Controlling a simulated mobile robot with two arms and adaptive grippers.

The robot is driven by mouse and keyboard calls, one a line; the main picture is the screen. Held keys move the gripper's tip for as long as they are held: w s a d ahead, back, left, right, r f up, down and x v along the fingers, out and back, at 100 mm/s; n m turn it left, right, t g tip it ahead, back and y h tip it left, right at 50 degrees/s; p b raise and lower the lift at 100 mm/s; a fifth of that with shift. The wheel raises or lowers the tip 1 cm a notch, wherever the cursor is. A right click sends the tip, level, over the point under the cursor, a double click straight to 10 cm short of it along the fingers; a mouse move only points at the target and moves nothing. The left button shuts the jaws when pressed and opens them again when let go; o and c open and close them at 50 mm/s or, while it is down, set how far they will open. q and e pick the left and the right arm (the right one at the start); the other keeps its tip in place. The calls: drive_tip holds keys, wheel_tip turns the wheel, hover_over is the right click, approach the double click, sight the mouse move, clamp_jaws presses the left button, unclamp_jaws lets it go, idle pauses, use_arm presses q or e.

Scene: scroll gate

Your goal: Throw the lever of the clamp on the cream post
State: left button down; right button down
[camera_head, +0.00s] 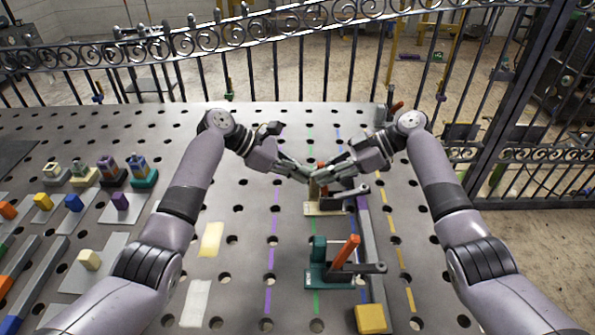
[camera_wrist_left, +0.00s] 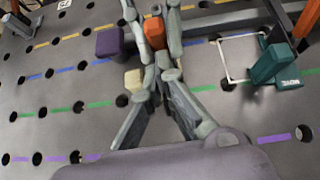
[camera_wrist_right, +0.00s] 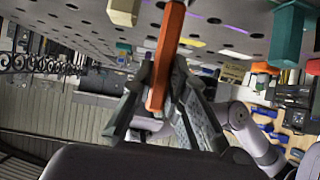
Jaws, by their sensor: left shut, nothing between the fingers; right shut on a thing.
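The cream clamp (camera_head: 325,208) stands on the plate, partly hidden behind my grippers. Its cream post shows at the top of the right wrist view (camera_wrist_right: 125,10). My right gripper (camera_head: 322,178) is shut on the clamp's orange lever (camera_wrist_right: 165,60), which stands between its fingers in the right wrist view. The lever is mostly hidden in the head view. My left gripper (camera_head: 302,174) is shut and empty, just left of the right gripper's fingers; I cannot tell whether they touch. In the left wrist view an orange piece (camera_wrist_left: 158,32) shows beyond its fingers.
A teal clamp (camera_head: 320,272) with its own orange lever (camera_head: 345,251) stands nearer to me. A grey bar (camera_head: 369,250) with a yellow block (camera_head: 370,318) lies to the right. Colored blocks stand at the left. A scroll fence (camera_head: 230,38) runs behind the perforated table.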

use_arm(q)
drive_tip(key=shift+d+r, duration=0.45)
drive_tip(key=shift+d, duration=0.3)
use_arm(e)
drive_tip(key=shift+a, duration=0.3)
drive_tip(key=c, duration=1.9)
unclamp_jaws()
drive_tip(key=shift+c, duration=0.2)
drive_tip(key=o, duration=0.4)
drive_tip(key=shift+d, duration=0.2)
use_arm(q)
drive_tip(key=shift+w+d+f, duration=0.1)
drive_tip(key=shift+d, duration=0.05)
use_arm(e)
drive_tip(key=shift+a, duration=0.1)
